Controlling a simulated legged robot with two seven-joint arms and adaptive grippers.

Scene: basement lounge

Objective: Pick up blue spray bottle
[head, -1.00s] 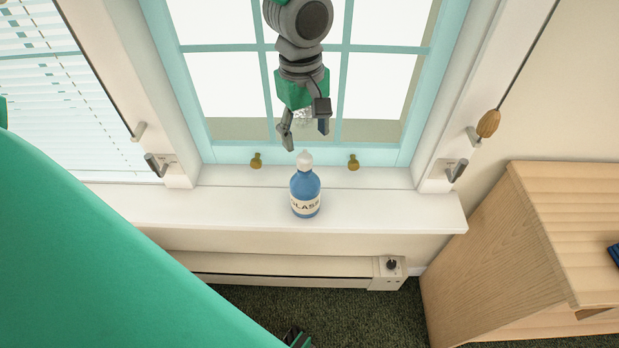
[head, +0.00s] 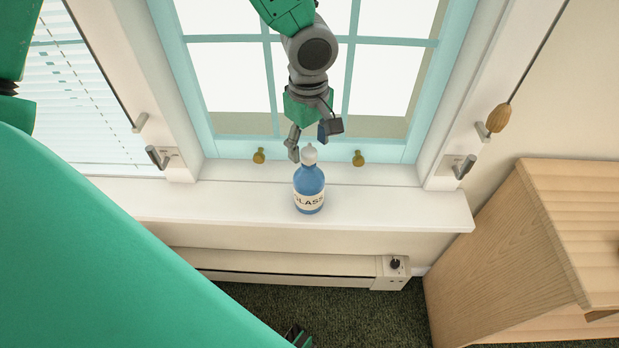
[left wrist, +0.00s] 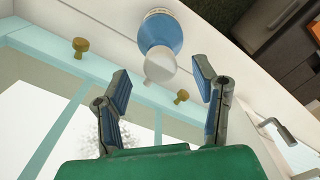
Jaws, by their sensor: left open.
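The blue spray bottle (head: 309,190) stands upright on the white window sill, with a white cap and a pale label reading "GLASS". My left gripper (head: 310,148) is open just above and behind the bottle's cap in the head view. In the left wrist view the bottle (left wrist: 160,33) shows at the top, its white cap (left wrist: 160,67) pointing between the two open fingertips (left wrist: 162,75). The fingers do not appear to be closed on it. My right gripper is not clearly seen in any view.
The white sill (head: 400,208) is otherwise clear. Two brass latches (head: 358,158) sit on the window frame behind the bottle. A heater (head: 300,267) runs below the sill.

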